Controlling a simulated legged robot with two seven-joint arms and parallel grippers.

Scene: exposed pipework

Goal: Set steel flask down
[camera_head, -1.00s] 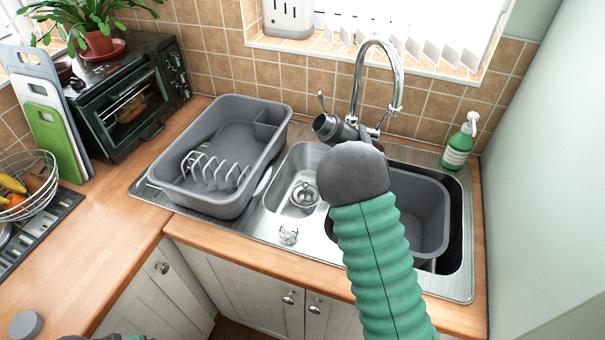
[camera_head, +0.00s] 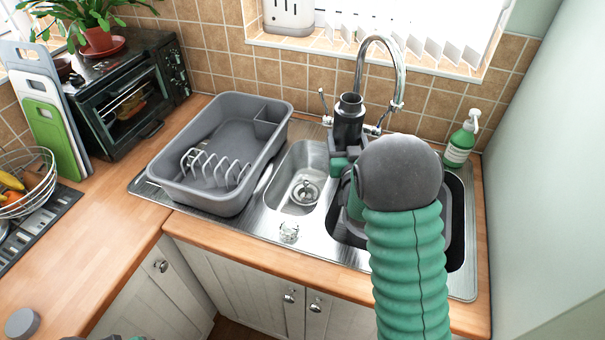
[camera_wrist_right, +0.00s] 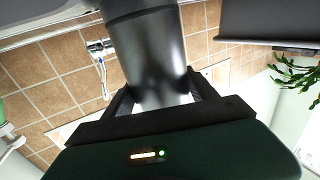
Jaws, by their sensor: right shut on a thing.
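The steel flask (camera_head: 349,120) is a dark, shiny cylinder with an open top. In the head view it is upright, close in front of the tap, near the divider between the sink bowls. My right gripper (camera_head: 347,147) is shut around its lower part. The right wrist view shows the flask (camera_wrist_right: 150,50) between the gripper's dark fingers (camera_wrist_right: 160,98). The flask's base is hidden, so I cannot tell whether it touches anything. My right arm covers much of the right bowl. My left gripper is not in view; only a dark and green sliver shows at the bottom edge.
A grey dish rack (camera_head: 222,140) stands on the left drainer. The chrome tap (camera_head: 398,85) and green soap bottle (camera_head: 461,145) stand behind the sink. The left worktop (camera_head: 110,215) has free room.

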